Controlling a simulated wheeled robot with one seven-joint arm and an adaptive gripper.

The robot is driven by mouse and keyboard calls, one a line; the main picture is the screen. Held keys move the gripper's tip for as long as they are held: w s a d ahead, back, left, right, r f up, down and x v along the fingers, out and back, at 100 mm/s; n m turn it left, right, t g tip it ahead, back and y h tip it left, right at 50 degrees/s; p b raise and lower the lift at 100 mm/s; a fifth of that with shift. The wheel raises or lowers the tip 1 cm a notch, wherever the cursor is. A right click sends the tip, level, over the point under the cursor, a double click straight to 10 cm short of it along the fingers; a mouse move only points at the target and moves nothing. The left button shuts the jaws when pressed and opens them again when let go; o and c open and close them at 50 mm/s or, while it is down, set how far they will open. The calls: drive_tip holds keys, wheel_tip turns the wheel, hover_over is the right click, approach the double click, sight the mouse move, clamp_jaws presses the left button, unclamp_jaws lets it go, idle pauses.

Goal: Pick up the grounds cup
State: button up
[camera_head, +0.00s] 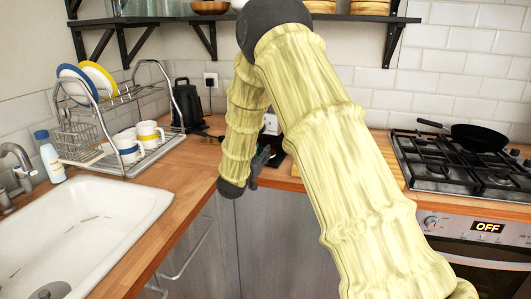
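No grounds cup can be made out for certain. My gripper (259,163) is a small dark shape at the end of my arm, over the front edge of the counter near the corner. My arm hides much of it, so its fingers cannot be told open or shut. Just behind it, a small white object (271,124) and a dark flat object (273,149) stand on the counter, partly hidden by my arm. What my gripper holds, if anything, cannot be seen.
A dish rack (155,152) with plates and white mugs (128,148) stands left, beside the sink (75,225). A black appliance (187,105) stands in the corner. A gas hob (455,165) with a black pan (480,138) is at right. A shelf (345,18) hangs above.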

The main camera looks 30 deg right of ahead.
clamp_jaws()
drive_tip(key=shift+r, duration=0.1)
